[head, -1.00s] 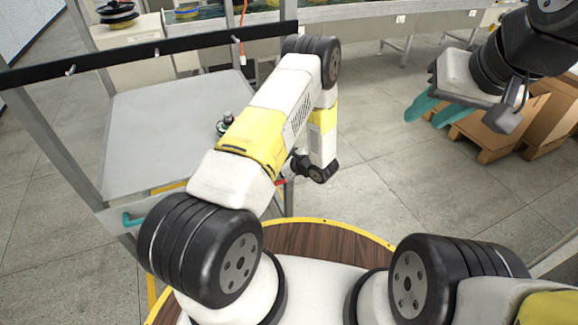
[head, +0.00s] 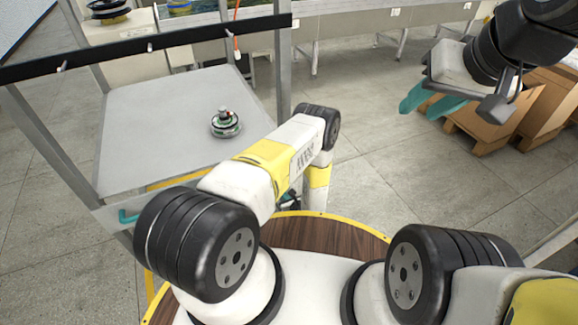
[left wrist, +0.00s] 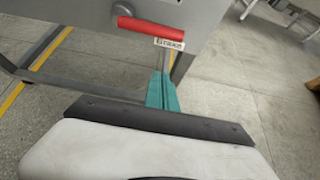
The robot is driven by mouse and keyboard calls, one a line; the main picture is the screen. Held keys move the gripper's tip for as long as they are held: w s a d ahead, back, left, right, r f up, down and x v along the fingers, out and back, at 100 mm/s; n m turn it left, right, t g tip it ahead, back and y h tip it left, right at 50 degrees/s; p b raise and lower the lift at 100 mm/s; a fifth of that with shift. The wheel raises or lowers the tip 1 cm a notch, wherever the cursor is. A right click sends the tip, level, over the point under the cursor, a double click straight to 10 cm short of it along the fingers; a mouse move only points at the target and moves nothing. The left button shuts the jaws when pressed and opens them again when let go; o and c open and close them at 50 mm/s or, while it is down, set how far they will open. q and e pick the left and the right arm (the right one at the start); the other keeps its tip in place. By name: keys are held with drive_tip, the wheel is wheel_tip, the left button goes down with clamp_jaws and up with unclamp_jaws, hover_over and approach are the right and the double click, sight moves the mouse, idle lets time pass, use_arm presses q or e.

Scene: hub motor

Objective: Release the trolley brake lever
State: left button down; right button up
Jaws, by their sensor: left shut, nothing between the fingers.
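The red brake lever (left wrist: 150,27) shows in the left wrist view, lying across the side of the grey trolley (head: 150,110), with a white label at its right end. My left gripper (left wrist: 161,80) has its teal fingers shut together and empty, just below the lever's right end in the picture. I cannot tell whether they touch it. In the head view my left arm mostly hides this gripper, and the lever does not show. My right gripper (head: 432,101) is held up at the right, its two teal fingers apart and empty, away from the trolley.
A round hub motor (head: 226,123) stands on the trolley top. Cardboard boxes (head: 510,105) lie on a pallet at the right. A conveyor (head: 345,25) runs along the back. The floor between is clear.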

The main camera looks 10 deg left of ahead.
use_arm(q)
drive_tip(key=x, duration=0.9)
drive_tip(key=shift+w+a+r, duration=0.1)
drive_tip(key=shift+w+r, duration=0.05)
drive_tip(key=shift+r, duration=0.9)
drive_tip(key=shift+w+a+r, duration=0.15)
drive_tip(key=shift+r, duration=0.85)
